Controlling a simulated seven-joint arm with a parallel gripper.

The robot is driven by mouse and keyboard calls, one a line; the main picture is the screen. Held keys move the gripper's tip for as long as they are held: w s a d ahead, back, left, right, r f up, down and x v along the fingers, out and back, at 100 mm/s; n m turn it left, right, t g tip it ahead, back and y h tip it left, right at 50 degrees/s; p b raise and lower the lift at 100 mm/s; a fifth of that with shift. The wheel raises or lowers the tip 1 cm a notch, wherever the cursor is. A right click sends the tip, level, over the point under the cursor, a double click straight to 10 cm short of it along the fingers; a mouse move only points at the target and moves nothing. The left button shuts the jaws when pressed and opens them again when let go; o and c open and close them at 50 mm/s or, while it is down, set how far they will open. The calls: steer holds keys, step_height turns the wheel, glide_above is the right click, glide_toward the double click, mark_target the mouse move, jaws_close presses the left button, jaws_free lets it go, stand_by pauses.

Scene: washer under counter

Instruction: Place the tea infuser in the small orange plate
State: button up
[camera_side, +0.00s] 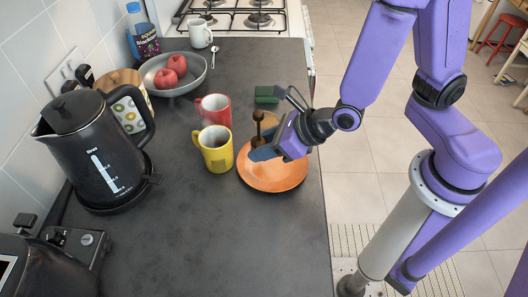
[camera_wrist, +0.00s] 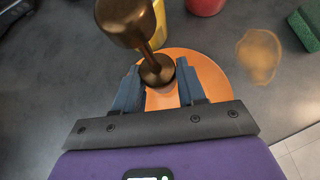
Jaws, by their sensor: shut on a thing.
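The tea infuser is a brown, bronze-like piece with a wide top and a narrower stem and foot; it shows in the side view (camera_side: 258,129) and the wrist view (camera_wrist: 128,18). My gripper (camera_side: 262,153) is shut on its lower part, and it stands roughly upright between the fingers, which also show in the wrist view (camera_wrist: 158,88). The small orange plate (camera_side: 272,180) lies on the counter directly below my gripper, and its rim shows in the wrist view (camera_wrist: 212,76). Whether the infuser's foot touches the plate cannot be told.
A yellow mug (camera_side: 217,155) stands close left of the plate, with a red mug (camera_side: 213,109) behind it. A green sponge (camera_side: 267,94) and a brown spill (camera_wrist: 260,55) lie beyond the plate. A black kettle (camera_side: 95,150) stands at left. The front counter is clear.

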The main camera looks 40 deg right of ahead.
steer(key=shift+f, duration=1.35)
steer(key=o, duration=1.1)
steer(key=shift+f, duration=0.15)
steer(key=shift+o, duration=0.2)
steer(key=shift+s+d+r, duration=0.15)
steer(key=shift+s+r, duration=0.15)
steer(key=shift+r, duration=0.2)
steer(key=shift+v, duration=3.25)
